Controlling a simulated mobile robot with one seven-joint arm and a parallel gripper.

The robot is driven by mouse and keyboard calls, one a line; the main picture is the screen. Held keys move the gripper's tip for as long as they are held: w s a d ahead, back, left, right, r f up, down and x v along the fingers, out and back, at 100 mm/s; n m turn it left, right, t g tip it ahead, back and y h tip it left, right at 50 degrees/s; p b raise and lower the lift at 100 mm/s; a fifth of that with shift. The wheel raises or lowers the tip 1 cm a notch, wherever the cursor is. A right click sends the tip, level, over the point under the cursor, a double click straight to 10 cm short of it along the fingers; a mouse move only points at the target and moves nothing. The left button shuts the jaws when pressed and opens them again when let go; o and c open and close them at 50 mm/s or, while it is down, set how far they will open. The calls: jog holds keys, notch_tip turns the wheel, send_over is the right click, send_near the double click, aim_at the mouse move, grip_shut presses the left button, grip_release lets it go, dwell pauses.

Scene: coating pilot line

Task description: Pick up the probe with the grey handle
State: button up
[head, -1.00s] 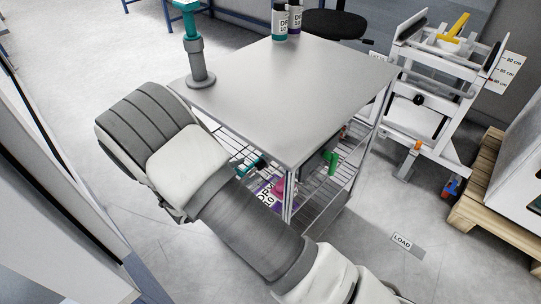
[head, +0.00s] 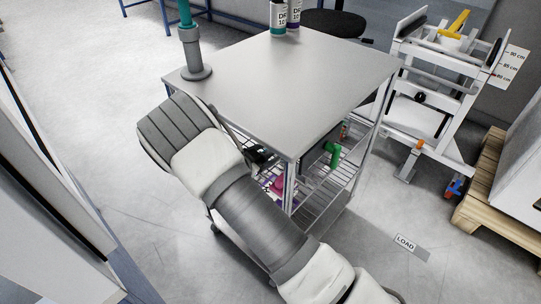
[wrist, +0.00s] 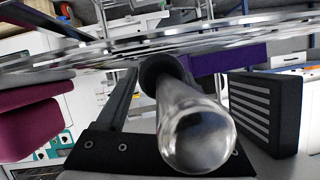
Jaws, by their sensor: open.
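In the wrist view a shiny grey metal cylinder (wrist: 195,125) points its round end at the camera, with a dark collar (wrist: 163,70) at its far end. It may be the grey-handled probe; I cannot tell for sure. My gripper (wrist: 186,88) is open, with a dark finger on the left and a striped pad on the right. The cylinder shows between them, with gaps on both sides. In the head view my gripper (head: 257,156) is a dark shape at the cart's near side, just below the top; my arm hides most of it.
The cart top (head: 290,85) overhangs a wire shelf (head: 318,190) holding a green item (head: 333,153) and a magenta item (head: 277,185). The magenta item (wrist: 35,125) and a purple box (wrist: 228,62) show near the fingers. A grey-and-teal post (head: 194,55) and bottles (head: 278,17) stand on top.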

jog(key=shift+w+d+f, duration=0.1)
jog(key=shift+w+d, duration=0.05)
jog(key=shift+w, duration=0.05)
grip_shut()
dwell(0.3)
jog(key=shift+s, duration=0.1)
